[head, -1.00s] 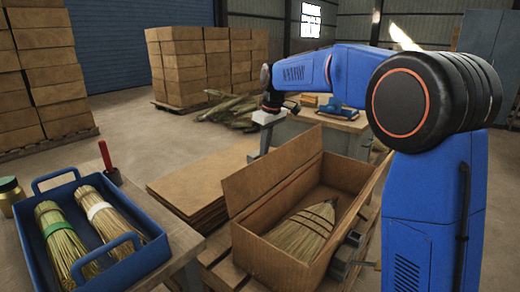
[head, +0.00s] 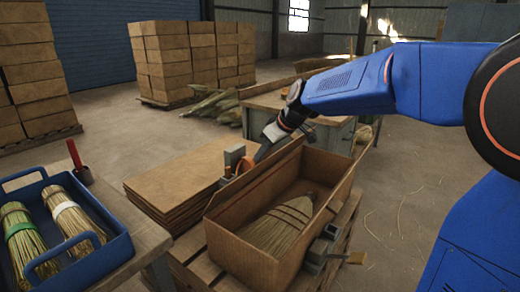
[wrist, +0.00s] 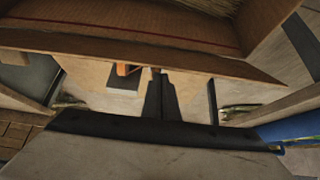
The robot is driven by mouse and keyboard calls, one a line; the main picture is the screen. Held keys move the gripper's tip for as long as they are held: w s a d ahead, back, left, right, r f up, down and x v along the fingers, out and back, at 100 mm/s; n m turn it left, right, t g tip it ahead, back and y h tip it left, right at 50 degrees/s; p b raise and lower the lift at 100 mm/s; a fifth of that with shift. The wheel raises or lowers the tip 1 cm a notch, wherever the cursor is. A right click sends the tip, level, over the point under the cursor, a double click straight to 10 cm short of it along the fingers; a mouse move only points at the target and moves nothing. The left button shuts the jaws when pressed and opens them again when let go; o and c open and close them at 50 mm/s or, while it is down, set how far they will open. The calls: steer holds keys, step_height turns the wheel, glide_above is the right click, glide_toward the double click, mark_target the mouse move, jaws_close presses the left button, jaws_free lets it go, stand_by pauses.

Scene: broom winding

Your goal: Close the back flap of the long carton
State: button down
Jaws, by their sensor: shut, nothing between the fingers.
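The long carton (head: 300,262) stands open on a pallet with a straw broom (head: 278,226) inside. Its back flap (head: 258,178) runs along the far left long side, raised off the opening and seen as a narrow strip. In the wrist view the flap (wrist: 190,64) crosses the picture below the red-lined inner wall. My gripper (head: 262,152) is shut and empty, pointing down on the outer side of the flap. In the wrist view its dark fingertips (wrist: 160,76) lie close to the flap's edge; I cannot tell whether they touch.
A grey clamp with an orange part (head: 234,157) stands outside the back side, close to my gripper. Another clamp (head: 320,250) is at the front right. Flat cardboard sheets (head: 175,180) lie to the left. A blue tray (head: 95,265) holds two brooms.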

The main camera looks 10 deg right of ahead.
steer(key=s+d+f, duration=0.5)
steer(key=f, duration=0.3)
steer(key=shift+s+d, duration=0.4)
stand_by(0.5)
